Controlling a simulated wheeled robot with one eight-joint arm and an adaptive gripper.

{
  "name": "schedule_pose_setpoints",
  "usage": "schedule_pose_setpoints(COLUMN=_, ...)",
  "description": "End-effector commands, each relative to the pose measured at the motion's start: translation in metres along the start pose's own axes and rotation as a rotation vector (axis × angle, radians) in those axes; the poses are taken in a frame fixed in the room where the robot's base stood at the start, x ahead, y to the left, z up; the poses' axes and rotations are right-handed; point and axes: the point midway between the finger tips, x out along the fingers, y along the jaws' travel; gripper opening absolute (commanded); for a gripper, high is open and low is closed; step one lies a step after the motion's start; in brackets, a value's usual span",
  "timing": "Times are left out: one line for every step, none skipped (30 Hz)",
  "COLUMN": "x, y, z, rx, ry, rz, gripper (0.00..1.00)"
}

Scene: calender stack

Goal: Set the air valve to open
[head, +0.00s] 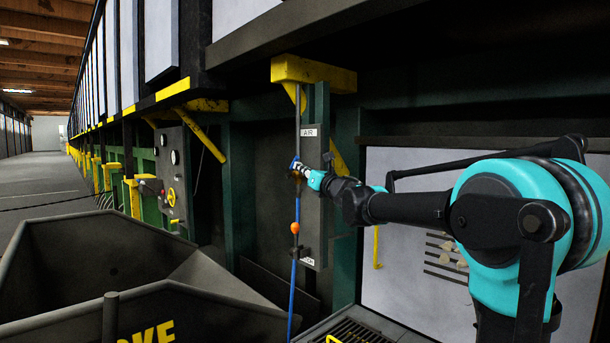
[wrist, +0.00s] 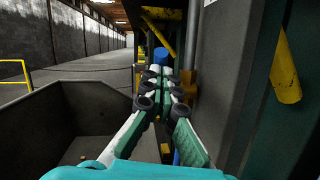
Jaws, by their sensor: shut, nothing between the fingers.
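A dark upright panel (head: 314,190) carries an "AIR" label (head: 309,132) near its top. A thin vertical pipe (head: 298,115) runs down its left edge to a small blue part (head: 294,163), apparently the air valve's handle. The blue part also shows in the wrist view (wrist: 160,57), just past my fingertips. My gripper (head: 302,169) is shut and empty, its tip at or very close to the blue part; I cannot tell whether they touch. The valve body is mostly hidden by the fingers, and its setting cannot be read. In the wrist view the fingers (wrist: 160,74) converge.
A large dark bin (head: 90,245) stands at the left. A yellow bracket (head: 310,72) overhangs the panel. A control panel (head: 172,175) with gauges lies further left.

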Motion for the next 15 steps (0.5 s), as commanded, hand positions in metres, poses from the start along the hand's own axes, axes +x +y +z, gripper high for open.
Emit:
schedule_pose_setpoints(x=0.003, y=0.002, z=0.004, rx=0.0, ry=0.0, rz=0.001, gripper=0.0)
schedule_pose_setpoints(x=0.005, y=0.002, z=0.005, rx=0.0, ry=0.0, rz=0.001, gripper=0.0)
schedule_pose_setpoints(x=0.007, y=0.003, z=0.008, rx=0.0, ry=-0.001, rz=0.001, gripper=0.0)
schedule_pose_setpoints(x=0.009, y=0.003, z=0.009, rx=0.0, ry=-0.001, rz=0.001, gripper=0.0)
schedule_pose_setpoints(x=0.011, y=0.004, z=0.011, rx=0.0, ry=-0.001, rz=0.001, gripper=0.0)
schedule_pose_setpoints(x=0.013, y=0.005, z=0.014, rx=0.0, ry=-0.001, rz=0.002, gripper=0.0)
schedule_pose_setpoints(x=0.015, y=0.005, z=0.015, rx=0.0, ry=-0.001, rz=0.002, gripper=0.0)
schedule_pose_setpoints(x=0.017, y=0.006, z=0.017, rx=0.0, ry=-0.001, rz=0.002, gripper=0.0)
schedule_pose_setpoints(x=0.02, y=0.006, z=0.018, rx=0.001, ry=-0.001, rz=0.002, gripper=0.0)
schedule_pose_setpoints(x=0.022, y=0.007, z=0.02, rx=0.001, ry=-0.001, rz=0.002, gripper=0.0)
schedule_pose_setpoints(x=0.024, y=0.007, z=0.021, rx=0.001, ry=-0.001, rz=0.002, gripper=0.0)
schedule_pose_setpoints(x=0.027, y=0.008, z=0.023, rx=0.001, ry=-0.001, rz=0.001, gripper=0.0)
schedule_pose_setpoints(x=0.029, y=0.008, z=0.024, rx=0.001, ry=-0.001, rz=0.001, gripper=0.0)
schedule_pose_setpoints(x=0.03, y=0.008, z=0.025, rx=0.001, ry=0.0, rz=0.001, gripper=0.0)
schedule_pose_setpoints(x=0.033, y=0.009, z=0.026, rx=0.0, ry=0.0, rz=0.001, gripper=0.0)
